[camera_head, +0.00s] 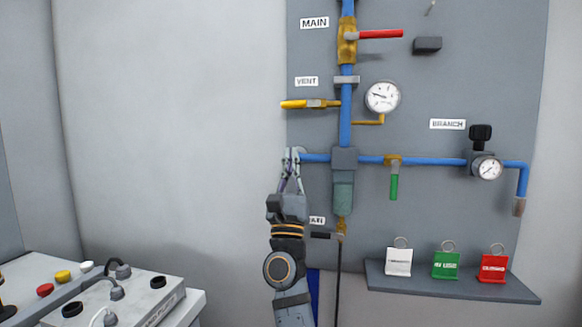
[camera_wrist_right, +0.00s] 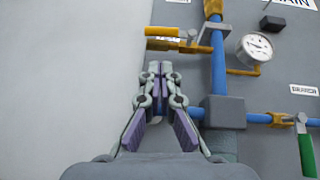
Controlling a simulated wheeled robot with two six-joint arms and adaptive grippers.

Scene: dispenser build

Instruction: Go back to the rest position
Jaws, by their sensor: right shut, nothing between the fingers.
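My right gripper (camera_head: 291,154) is raised in front of the grey panel's left edge, at the left end of the blue horizontal pipe (camera_head: 428,161). In the right wrist view its fingertips (camera_wrist_right: 159,68) are together with nothing between them. Whether it touches the pipe cannot be told. The yellow vent valve handle (camera_head: 300,104) is above the gripper in the head view. My left gripper is not in view.
The grey panel (camera_head: 440,90) carries a red main handle (camera_head: 381,34), a gauge (camera_head: 382,97) and a green branch handle (camera_head: 394,187). A shelf (camera_head: 450,289) holds white, green and red tags. A control box (camera_head: 130,298) is lower left. Bare wall lies left.

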